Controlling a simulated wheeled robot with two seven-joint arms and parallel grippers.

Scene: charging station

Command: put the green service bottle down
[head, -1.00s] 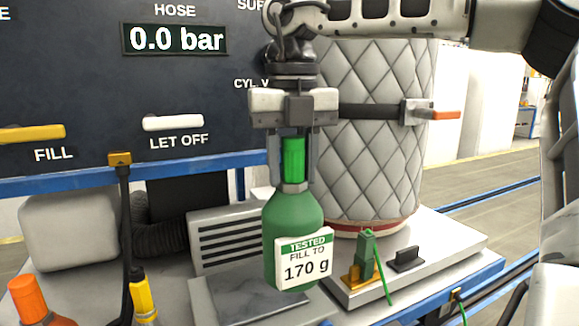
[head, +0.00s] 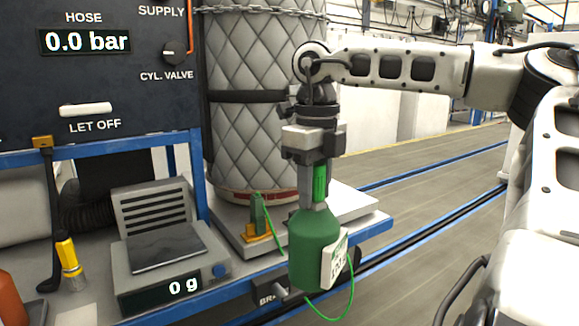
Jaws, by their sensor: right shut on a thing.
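The green service bottle (head: 312,252) hangs upright in my right gripper (head: 313,185), in the head view. The gripper points down and is shut on the bottle's green neck. The bottle's white label is turned to the right and its text is hard to read. The bottle appears near the bench's right front edge, in front of the blue rail; I cannot tell whether its base touches anything. My left gripper is not in view.
A scale (head: 168,262) showing 0 g stands left of the bottle with a bare plate. A quilted cylinder (head: 252,110) stands behind on a pale platform (head: 340,207). A green block in an orange holder (head: 259,222) is close by, with a green cable looping below the bottle.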

